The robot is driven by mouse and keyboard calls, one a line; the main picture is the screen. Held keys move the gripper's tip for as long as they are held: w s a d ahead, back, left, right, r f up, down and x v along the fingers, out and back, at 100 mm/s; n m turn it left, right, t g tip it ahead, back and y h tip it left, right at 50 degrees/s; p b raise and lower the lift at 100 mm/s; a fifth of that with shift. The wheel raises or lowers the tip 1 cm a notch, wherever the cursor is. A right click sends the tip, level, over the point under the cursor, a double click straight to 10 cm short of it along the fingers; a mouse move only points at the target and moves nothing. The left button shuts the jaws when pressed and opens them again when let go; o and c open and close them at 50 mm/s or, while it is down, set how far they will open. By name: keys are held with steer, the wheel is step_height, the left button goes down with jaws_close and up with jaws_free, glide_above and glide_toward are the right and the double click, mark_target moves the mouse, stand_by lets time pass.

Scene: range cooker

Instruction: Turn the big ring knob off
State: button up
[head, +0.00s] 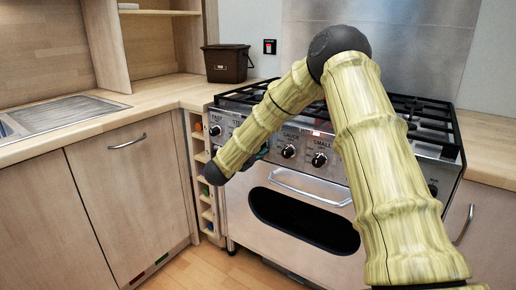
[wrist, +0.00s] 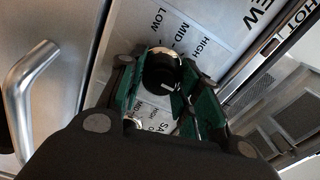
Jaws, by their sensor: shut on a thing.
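A round black control knob (wrist: 159,73) with a pale ring at its base sits on the steel control panel (wrist: 215,30) in the wrist view. My gripper (wrist: 157,86) has its dark green fingers on either side of this knob and is shut on it. Lettering reading HIGH, MID and LOW shows beside it. I cannot read the full name of this knob, so I cannot tell from the label which burner it serves. In the head view my arm hides this knob, and only a bit of my gripper (head: 263,151) shows beside the panel.
Other black knobs, such as one marked SMALL (head: 319,160) and one at the left (head: 215,130), line the panel. The oven door handle (head: 308,190) runs below, and it also shows in the wrist view (wrist: 22,92). Black grates (head: 425,112) cover the hob.

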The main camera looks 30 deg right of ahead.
steer(key=shift+s+f, duration=0.15)
steer(key=shift+f, duration=0.05)
steer(key=o, duration=1)
steer(key=shift+d, duration=0.15)
steer(key=shift+r, duration=0.1)
steer(key=shift+a, duration=0.25)
steer(key=v, duration=1.1)
steer(key=shift+s+a, duration=0.1)
steer(key=shift+a, duration=0.3)
